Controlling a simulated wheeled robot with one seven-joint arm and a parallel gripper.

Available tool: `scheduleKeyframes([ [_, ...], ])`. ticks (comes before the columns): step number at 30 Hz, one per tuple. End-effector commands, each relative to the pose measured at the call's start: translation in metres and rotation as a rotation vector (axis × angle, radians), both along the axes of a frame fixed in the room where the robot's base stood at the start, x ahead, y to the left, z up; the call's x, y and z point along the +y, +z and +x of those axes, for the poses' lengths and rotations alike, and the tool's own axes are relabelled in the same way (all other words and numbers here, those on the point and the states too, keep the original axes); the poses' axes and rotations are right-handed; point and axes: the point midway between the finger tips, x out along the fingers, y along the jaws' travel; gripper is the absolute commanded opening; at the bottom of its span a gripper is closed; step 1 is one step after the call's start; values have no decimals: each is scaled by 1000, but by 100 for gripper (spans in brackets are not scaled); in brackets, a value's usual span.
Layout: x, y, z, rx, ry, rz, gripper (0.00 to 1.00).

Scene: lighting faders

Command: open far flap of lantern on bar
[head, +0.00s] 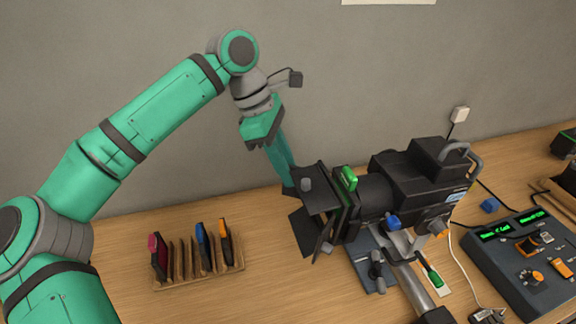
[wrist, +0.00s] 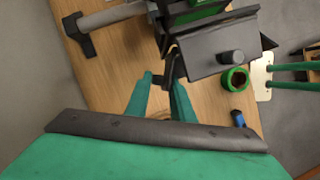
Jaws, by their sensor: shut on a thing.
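The lantern (head: 415,180) is a black lamp body on a grey bar (head: 412,290), with dark flaps around its front. Its top flap (head: 318,200) carries a round knob; that flap also shows in the wrist view (wrist: 205,62). A lower flap (head: 303,232) hangs at the front. My gripper (head: 290,186) reaches down at the lantern's far front side. In the wrist view my green fingers (wrist: 162,78) are shut on a narrow dark piece beside the top flap, which looks like the far flap (wrist: 172,66). Most of the far flap is hidden in the head view.
A wooden rack (head: 205,278) with coloured-edged frames stands at the left on the table. A control desk (head: 525,250) is at the right. A green-handled tool (head: 430,272) and a blue block (head: 490,205) lie near the lantern. A green ring (wrist: 235,79) lies near the flaps.

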Motion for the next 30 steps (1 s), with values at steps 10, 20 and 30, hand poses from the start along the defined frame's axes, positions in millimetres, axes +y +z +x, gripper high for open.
scheduleKeyframes([
  [10, 1, 1, 0, -9, 42, -3, 0],
  [20, 1, 1, 0, -6, 38, -1, 35],
  [30, 13, 30, 2, -8, 40, 0, 35],
])
